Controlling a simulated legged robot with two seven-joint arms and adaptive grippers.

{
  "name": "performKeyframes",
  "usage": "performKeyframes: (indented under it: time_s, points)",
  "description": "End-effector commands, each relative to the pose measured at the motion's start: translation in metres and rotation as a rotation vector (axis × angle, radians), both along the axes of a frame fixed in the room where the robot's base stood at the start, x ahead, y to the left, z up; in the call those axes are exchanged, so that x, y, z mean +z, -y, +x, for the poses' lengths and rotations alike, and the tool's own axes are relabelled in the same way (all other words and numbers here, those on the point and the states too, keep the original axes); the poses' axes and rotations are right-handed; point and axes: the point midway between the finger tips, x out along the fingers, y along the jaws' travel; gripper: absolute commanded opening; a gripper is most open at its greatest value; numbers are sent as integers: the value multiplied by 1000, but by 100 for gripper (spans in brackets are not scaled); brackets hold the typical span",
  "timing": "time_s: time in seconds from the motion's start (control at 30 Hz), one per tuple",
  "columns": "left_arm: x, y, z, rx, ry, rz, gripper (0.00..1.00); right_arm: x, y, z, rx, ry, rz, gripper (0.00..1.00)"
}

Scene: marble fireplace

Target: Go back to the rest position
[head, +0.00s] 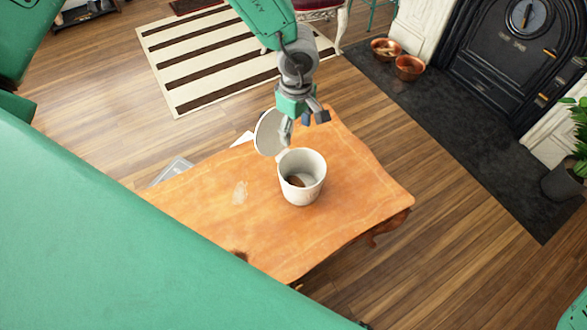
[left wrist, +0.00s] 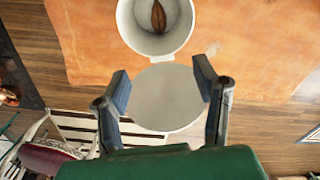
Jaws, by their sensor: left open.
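My left gripper (head: 304,126) is open above the back edge of the wooden table. A white round bin (head: 303,189) stands upright on the table just in front of it. Its round lid (head: 267,133) is raised at the bin's back side, close to one finger. In the left wrist view, the open fingers (left wrist: 162,80) stand on either side of the lid (left wrist: 165,98), with nothing clearly held; I cannot tell if they touch it. The bin (left wrist: 155,45) holds a brown leaf-like item (left wrist: 158,16). My right gripper is out of view.
The wooden table (head: 215,215) has a pale mark on its top. A striped rug (head: 205,55) lies behind on the floor. Two copper bowls (head: 409,67) and a potted plant (head: 563,180) are near the black fireplace (head: 510,50). The floor right of the table is clear.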

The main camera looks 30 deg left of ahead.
Motion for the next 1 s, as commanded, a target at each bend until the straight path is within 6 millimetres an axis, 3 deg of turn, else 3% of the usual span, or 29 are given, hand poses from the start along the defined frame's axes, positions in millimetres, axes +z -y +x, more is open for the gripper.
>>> performKeyframes:
  time_s: [0.2, 0.37, 0.8, 1.0]
  points:
    - [30, 0, 1, 0, 1, -1, 55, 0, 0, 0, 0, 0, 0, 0]
    - [36, 0, 0, 0, -1, 0, 55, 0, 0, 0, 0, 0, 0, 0]
    - [35, -1, -1, -4, -1, 3, 55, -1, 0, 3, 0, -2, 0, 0]
    - [6, -22, -28, -145, -9, 122, 55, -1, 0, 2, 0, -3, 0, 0]
